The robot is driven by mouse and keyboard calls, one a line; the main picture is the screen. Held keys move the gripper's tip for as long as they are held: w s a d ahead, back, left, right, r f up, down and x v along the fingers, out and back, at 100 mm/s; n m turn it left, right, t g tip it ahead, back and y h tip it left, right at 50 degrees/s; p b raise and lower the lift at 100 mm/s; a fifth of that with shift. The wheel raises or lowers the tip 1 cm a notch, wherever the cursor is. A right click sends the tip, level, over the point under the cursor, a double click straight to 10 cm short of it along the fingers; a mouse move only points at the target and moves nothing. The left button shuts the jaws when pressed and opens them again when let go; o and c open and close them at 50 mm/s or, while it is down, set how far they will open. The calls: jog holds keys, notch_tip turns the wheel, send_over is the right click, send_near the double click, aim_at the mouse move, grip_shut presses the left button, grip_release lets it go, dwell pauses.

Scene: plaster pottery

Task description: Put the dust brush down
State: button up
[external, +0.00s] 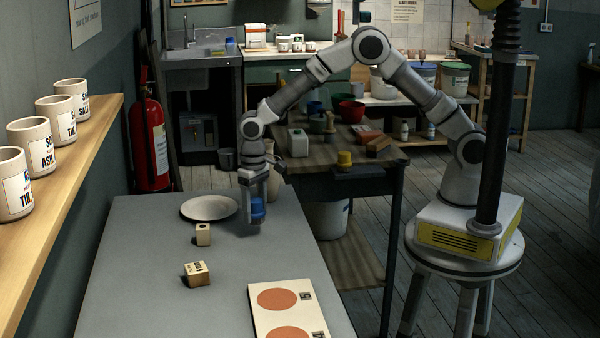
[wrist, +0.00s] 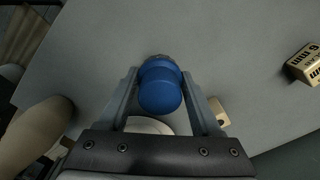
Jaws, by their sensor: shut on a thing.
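The dust brush (external: 258,208) shows as a blue, rounded handle in my gripper (external: 256,215), over the far part of the grey table (external: 140,290). In the wrist view the blue brush (wrist: 160,88) stands between the two fingers of my gripper (wrist: 160,95), which are shut on it. Its bristle end is mostly hidden below the handle. I cannot tell whether it touches the tabletop.
A pale plate (external: 209,208) lies left of my gripper. Two small wooden blocks, a smaller one (external: 203,235) and a larger one (external: 198,274), sit nearer. A board with reddish discs (external: 262,320) lies at the front right. A beige vessel (external: 275,184) stands close behind my gripper.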

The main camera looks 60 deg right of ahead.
aim_at(256, 222)
jog(key=shift+f, duration=1.95)
jog(key=shift+f, duration=0.1)
jog(key=shift+f+b, duration=0.15)
jog(key=shift+b, duration=0.15)
jog(key=o, duration=1.4)
jog(key=shift+r, duration=0.2)
